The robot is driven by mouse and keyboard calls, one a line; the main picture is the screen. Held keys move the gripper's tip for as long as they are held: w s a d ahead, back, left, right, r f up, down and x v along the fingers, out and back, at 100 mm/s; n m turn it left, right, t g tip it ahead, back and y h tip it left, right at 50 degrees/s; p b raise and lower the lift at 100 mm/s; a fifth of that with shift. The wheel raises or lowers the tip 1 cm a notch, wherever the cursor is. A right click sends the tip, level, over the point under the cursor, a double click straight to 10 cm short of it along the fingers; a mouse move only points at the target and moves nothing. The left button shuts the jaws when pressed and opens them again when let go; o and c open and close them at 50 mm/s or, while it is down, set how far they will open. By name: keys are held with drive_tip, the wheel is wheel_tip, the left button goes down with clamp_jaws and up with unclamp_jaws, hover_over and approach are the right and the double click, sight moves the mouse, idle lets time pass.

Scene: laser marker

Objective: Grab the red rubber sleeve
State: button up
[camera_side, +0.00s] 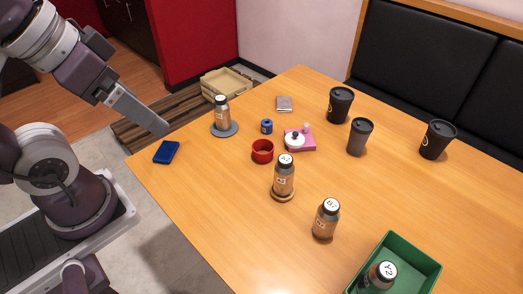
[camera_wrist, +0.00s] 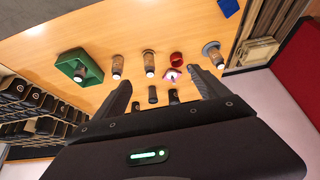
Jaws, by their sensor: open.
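The red rubber sleeve (camera_side: 262,154), a short open ring, stands on the wooden table left of the table's middle. It also shows in the wrist view (camera_wrist: 176,60), above the gap between my fingers and toward the right one. My gripper (camera_side: 160,128) is above the table's left edge in the side view, well apart from the sleeve and to its left. In the wrist view my gripper (camera_wrist: 159,80) has its two black fingers spread wide with nothing held between them.
A pink pad (camera_side: 307,146) with a white lidded item is right of the sleeve; a small blue cylinder (camera_side: 267,127) is behind it. Bottles stand around it, one on a grey disc (camera_side: 231,133). Black cups (camera_side: 359,138) and a green tray (camera_side: 430,262) lie farther right. A blue block (camera_side: 166,152) is at left.

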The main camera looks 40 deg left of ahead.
drive_tip(key=n+t+y, duration=0.2)
drive_tip(key=t, duration=0.3)
hover_over(268, 145)
drive_tip(key=s+d, duration=0.2)
drive_tip(key=s, duration=0.2)
wheel_tip(268, 145, down, 30)
drive_tip(key=r, duration=0.1)
drive_tip(key=shift+t, duration=0.7)
drive_tip(key=s+f, duration=0.1)
drive_tip(key=f, duration=0.3)
drive_tip(key=s+a+f, duration=0.1)
drive_tip(key=f, duration=0.1)
drive_tip(key=shift+s+f, duration=0.35)
drive_tip(key=shift+w+f, duration=0.2)
drive_tip(key=x, duration=0.6)
drive_tip(key=shift+w, duration=0.35)
drive_tip(key=shift+r, duration=0.1)
drive_tip(key=c, duration=1.4)
